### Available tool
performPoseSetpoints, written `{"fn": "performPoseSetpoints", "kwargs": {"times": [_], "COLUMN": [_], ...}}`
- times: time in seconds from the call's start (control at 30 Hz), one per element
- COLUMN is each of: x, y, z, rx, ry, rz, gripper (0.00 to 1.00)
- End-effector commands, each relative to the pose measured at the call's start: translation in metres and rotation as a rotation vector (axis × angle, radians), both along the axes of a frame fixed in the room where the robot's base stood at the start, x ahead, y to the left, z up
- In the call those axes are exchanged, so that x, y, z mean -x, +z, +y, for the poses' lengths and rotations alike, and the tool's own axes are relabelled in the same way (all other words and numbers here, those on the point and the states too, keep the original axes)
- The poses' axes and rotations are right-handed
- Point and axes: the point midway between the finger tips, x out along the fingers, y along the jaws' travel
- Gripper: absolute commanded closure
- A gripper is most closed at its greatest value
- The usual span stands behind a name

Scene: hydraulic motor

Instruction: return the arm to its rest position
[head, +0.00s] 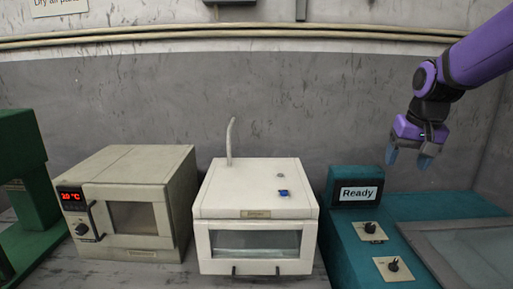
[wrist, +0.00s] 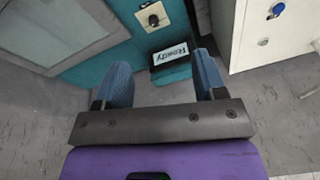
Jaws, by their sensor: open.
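My purple arm comes in from the upper right of the head view. My gripper (head: 408,158) hangs at its end with its blue fingers pointing down, above the teal machine (head: 345,235) and to the right of its "Ready" display (head: 358,193). In the wrist view my gripper (wrist: 163,85) is open, with its two blue fingers well apart and nothing between them. Past the fingertips, the display (wrist: 171,54) shows upside down.
The teal machine has two black knobs on plates and a glass panel (head: 478,250). A white box (head: 255,190) with a blue knob stands left of it. Further left are a beige oven (head: 130,170) with a red readout and a green machine (head: 20,165). A grey wall stands behind.

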Motion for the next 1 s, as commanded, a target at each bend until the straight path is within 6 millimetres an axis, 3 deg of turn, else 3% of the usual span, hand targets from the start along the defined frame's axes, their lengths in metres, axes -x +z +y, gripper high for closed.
{"fn": "performPoseSetpoints", "kwargs": {"times": [0.27, 0.6, 0.8, 1.0], "x": [0.083, 0.178, 0.215, 0.227], "y": [0.031, 0.037, 0.029, 0.025], "z": [0.016, 0.030, 0.034, 0.035], "rx": [0.019, 0.060, 0.086, 0.095], "ry": [0.083, 0.174, 0.212, 0.225], "rz": [-0.087, -0.184, -0.221, -0.232], "gripper": [0.36, 0.36, 0.36, 0.36]}}
